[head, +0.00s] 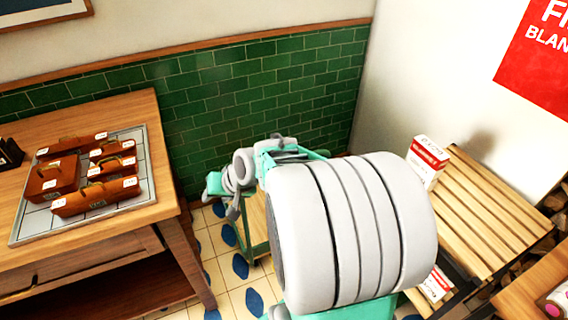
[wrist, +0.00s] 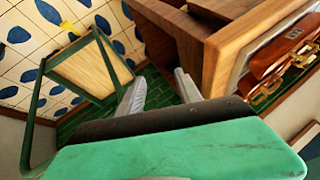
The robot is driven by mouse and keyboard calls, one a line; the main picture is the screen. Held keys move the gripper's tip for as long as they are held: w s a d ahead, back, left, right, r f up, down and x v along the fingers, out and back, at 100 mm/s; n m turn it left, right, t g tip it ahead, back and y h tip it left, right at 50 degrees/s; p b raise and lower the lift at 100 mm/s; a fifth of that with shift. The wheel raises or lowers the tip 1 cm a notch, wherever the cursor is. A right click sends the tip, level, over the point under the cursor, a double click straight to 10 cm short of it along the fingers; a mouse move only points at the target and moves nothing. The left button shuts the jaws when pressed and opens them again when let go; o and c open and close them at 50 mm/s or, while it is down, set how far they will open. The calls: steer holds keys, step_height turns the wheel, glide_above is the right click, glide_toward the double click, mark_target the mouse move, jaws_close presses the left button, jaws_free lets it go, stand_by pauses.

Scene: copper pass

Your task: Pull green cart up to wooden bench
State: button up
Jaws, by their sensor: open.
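The green cart (head: 257,222) stands on the tiled floor near the green tiled wall, mostly hidden behind my arm in the head view. In the wrist view its pale wooden panel (wrist: 88,70) and green frame show at the left, tilted in the picture. A slatted wooden bench (head: 492,205) stands against the white wall at the right of the head view, partly hidden by my arm. My gripper (wrist: 158,90) is open, its two grey fingers apart with nothing between them. The cart frame appears beyond and left of the fingers; I see no contact.
A wooden table (head: 110,245) at left holds a tray (head: 85,225) of several brown cases; its corner is close to my gripper in the wrist view (wrist: 222,55). A red-and-white box (head: 428,160) stands at the bench's end. Patterned floor (head: 225,270) shows between table and cart.

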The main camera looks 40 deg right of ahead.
steer(key=w+d+f+m+t+h+b, duration=0.1)
steer(key=w+d+f+m+t, duration=0.2)
steer(key=d, duration=0.4)
steer(key=w+d+f+m+t+b, duration=0.1)
steer(key=d+f+m+t+b, duration=0.15)
steer(key=d+m, duration=0.35)
steer(key=s+d+f+m+t+h, duration=0.1)
steer(key=s+d+m+h, duration=0.15)
steer(key=d, duration=0.45)
steer(key=s+d+m+t+h, duration=0.2)
steer(key=d+m+h, duration=0.15)
steer(key=d, duration=0.35)
steer(key=x, duration=0.7)
steer(key=shift+f+m+y, duration=0.3)
steer(key=shift+f+m, duration=0.1)
steer(key=shift+w+g, duration=0.1)
steer(key=shift+g, duration=0.15)
jaws_close()
